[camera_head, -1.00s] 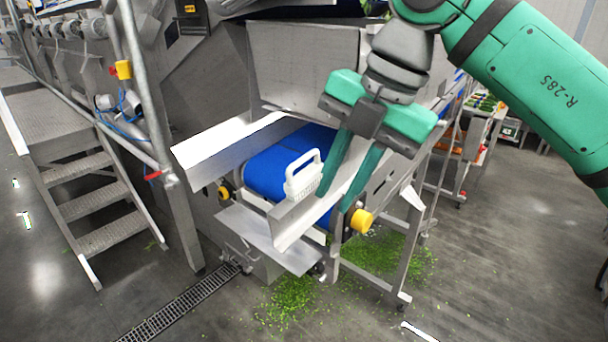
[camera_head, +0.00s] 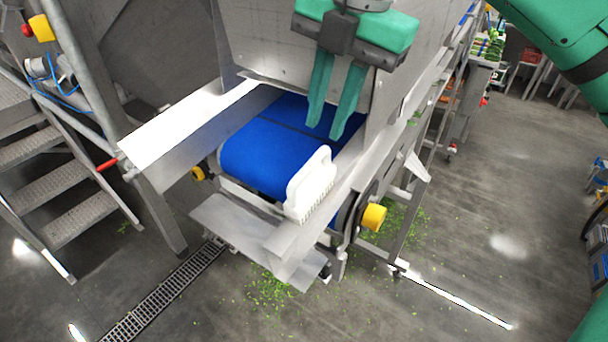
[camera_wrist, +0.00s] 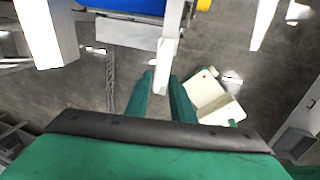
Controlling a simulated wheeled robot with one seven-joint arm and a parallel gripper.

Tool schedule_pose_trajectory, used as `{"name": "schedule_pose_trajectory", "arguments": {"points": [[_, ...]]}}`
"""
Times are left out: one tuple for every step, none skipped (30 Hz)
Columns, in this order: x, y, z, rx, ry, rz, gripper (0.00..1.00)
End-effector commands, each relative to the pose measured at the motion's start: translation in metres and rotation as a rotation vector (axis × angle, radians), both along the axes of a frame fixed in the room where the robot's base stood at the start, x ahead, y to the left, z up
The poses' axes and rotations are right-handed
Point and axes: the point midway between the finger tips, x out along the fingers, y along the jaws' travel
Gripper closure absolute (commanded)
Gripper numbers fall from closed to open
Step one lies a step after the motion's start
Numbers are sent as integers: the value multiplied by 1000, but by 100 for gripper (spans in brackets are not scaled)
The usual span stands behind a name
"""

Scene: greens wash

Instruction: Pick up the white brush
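The white brush (camera_head: 312,184) stands on edge at the near end of the blue belt (camera_head: 268,158), beside the metal side guide. Its handle is up and its bristles point down. My gripper (camera_head: 325,130) hangs above and behind the brush in the head view, fingers pointing down, with a clear gap between them and nothing held. The fingers also show apart in the wrist view (camera_wrist: 161,78). A narrow pale piece (camera_wrist: 163,68) shows beyond the fingertips there; I cannot tell whether it is the brush or part of the machine.
Metal guides (camera_head: 180,140) flank the belt, and a metal plate (camera_head: 235,222) juts out below its end. Metal steps (camera_head: 75,205) stand at left. Green scraps (camera_head: 270,292) lie on the floor. Open floor (camera_head: 480,215) lies at right.

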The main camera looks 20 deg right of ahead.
Motion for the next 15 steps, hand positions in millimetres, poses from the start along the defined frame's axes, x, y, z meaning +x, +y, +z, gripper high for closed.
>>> {"name": "schedule_pose_trajectory", "arguments": {"points": [[1,1,-8,1,2,3,78],[1,1,-13,1,2,3,78],[2,1,-19,1,3,2,78],[2,2,-24,0,3,0,78],[3,2,-28,0,3,-1,78],[4,2,-33,2,3,-2,78],[4,3,-36,2,2,-3,78],[5,3,-39,1,1,-3,78],[6,4,-42,0,0,-2,78],[6,4,-44,0,0,-2,78],[6,5,-45,1,1,-2,78],[6,5,-47,1,1,-1,78],[7,6,-48,1,1,-1,78],[7,6,-49,1,1,0,78],[7,7,-51,1,2,1,78]]}}
